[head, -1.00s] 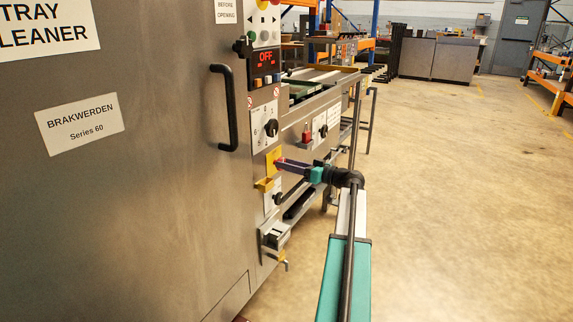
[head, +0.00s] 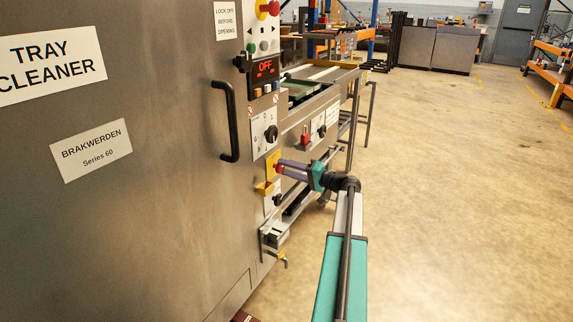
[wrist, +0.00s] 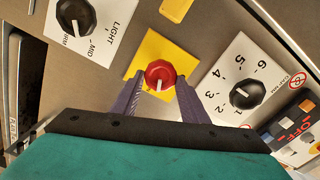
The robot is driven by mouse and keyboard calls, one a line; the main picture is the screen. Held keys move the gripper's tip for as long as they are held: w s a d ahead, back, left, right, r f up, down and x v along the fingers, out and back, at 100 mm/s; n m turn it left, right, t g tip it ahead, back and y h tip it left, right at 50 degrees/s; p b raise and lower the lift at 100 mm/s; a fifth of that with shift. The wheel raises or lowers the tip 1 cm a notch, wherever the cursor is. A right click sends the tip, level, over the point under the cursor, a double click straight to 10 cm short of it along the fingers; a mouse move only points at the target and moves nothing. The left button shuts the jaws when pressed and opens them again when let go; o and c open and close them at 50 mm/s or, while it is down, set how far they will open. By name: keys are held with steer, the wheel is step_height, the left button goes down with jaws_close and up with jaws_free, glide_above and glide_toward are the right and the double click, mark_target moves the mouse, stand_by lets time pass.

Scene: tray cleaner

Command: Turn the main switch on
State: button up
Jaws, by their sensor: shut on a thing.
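The main switch is a red round knob (wrist: 160,72) with a white mark, on a yellow square plate (wrist: 150,47) on the machine panel. In the head view the yellow plate (head: 270,161) is seen at a steep angle, and the knob is mostly hidden by my fingers. My gripper (head: 279,168) reaches the plate from the right. In the wrist view my gripper (wrist: 160,80) has one purple finger on each side of the knob and is shut on it. The red-lit display (head: 265,68) above reads OFF.
A white-plated dial with numbers (wrist: 243,94) and a LIGHT/MID dial (wrist: 76,17) sit close by the switch. A black door handle (head: 232,122) stands out from the steel door at left. A yellow part (head: 264,188) juts out below the switch. Open floor lies at right.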

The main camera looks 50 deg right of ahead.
steer(key=shift+f+m+p, duration=0.15)
steer(key=shift+m+p, duration=1.55)
steer(key=shift+m, duration=0.5)
steer(key=o, duration=1)
steer(key=shift+s, duration=0.1)
steer(key=shift+s+d, duration=0.15)
steer(key=shift+s, duration=0.3)
steer(key=p+v, duration=0.1)
steer(key=v, duration=1.1)
steer(key=shift+s, duration=0.4)
